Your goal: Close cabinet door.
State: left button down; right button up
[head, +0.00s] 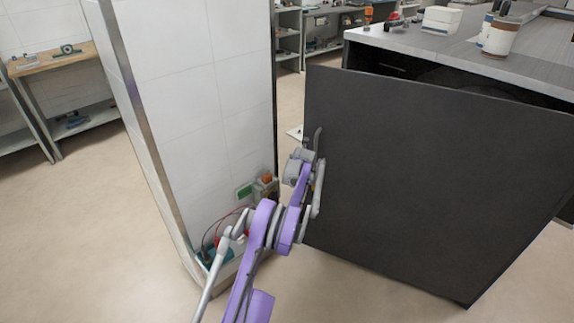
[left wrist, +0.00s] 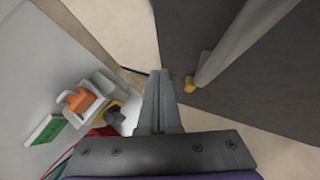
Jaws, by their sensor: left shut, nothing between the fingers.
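The dark grey cabinet door (head: 430,180) hangs open from the cabinet and fills the right of the head view; its near surface also shows in the left wrist view (left wrist: 270,90). A grey bar handle (head: 319,185) stands near the door's left edge and shows large in the left wrist view (left wrist: 235,45). My left gripper (head: 303,158) is shut and empty, beside the handle at the door's free edge. In the left wrist view its fingers (left wrist: 158,78) lie left of the handle, apart from it in the picture. Contact with the door cannot be told. My right gripper is not in view.
A white tiled pillar (head: 195,110) stands close left of my arm. Small tools and a red cable (head: 225,225) lie at its foot. The grey countertop (head: 470,60) above the door carries jars and small items. Bare floor lies at the left.

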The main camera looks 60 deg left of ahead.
pick_arm(q)
jog(key=s+d+r, duration=0.4)
jog(key=s+r, duration=0.2)
jog(key=r, duration=0.1)
jog(key=n+t+y+b, duration=0.5)
jog(key=n+t+b, duration=0.45)
jog(key=n, duration=0.65)
send_near(314, 169)
jog(key=shift+g, duration=0.95)
jog(key=x, duration=0.4)
jog(key=r+x, duration=0.1)
jog(key=x, duration=0.1)
jog(key=shift+w+a+b, duration=0.1)
jog(key=shift+w+b, duration=0.25)
jog(key=shift+w, duration=0.1)
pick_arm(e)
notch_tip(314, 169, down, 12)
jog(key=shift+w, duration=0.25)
pick_arm(q)
jog(key=shift+r, duration=0.1)
